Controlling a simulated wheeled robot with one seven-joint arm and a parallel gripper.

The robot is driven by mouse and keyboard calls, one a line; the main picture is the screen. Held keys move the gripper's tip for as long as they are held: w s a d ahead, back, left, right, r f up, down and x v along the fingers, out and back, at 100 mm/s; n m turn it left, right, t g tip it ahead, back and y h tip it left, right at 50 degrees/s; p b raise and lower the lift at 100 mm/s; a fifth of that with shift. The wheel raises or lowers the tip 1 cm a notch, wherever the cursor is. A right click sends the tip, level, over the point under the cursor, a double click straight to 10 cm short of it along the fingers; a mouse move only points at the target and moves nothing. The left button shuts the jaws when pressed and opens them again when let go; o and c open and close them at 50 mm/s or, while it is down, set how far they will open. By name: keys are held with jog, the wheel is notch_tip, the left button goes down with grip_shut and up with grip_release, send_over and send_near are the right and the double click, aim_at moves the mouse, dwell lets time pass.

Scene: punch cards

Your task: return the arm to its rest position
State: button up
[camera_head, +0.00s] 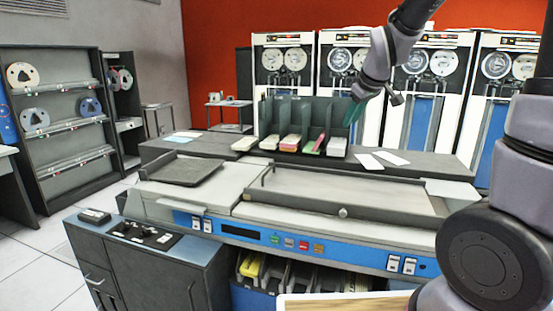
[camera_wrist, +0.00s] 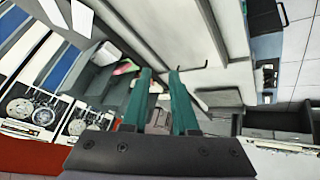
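My gripper (camera_head: 355,112) is held up in the air at the right end of the dark card rack, in the head camera view. In the wrist view its two green fingers (camera_wrist: 160,100) stand apart with a gap between them, and nothing is held. My arm comes in from the right side and top of the head camera view. The dark card rack (camera_head: 264,125) holds several stacks of cards in its slots. Whether the gripper touches the rack cannot be told.
A grey and blue card machine (camera_head: 350,245) fills the middle, with a dark tray (camera_head: 185,170) on its left. White cards (camera_head: 392,157) lie right of the rack. Tape cabinets (camera_head: 285,75) stand behind, and a reel shelf (camera_head: 60,120) at left. The floor at lower left is clear.

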jog(key=s+d+r+m, duration=0.1)
jog(key=s+r+m, duration=0.1)
jog(key=s, duration=0.5)
jog(key=s+d+r+m, duration=0.1)
jog(key=s+r+m, duration=0.2)
jog(key=s+m, duration=0.2)
jog(key=s+d+r+m, duration=0.1)
jog(key=s+m, duration=0.3)
jog(key=s, duration=0.6)
jog(key=shift+s+d+r+y, duration=0.15)
jog(key=shift+s+r+y, duration=0.2)
jog(key=shift+r, duration=0.4)
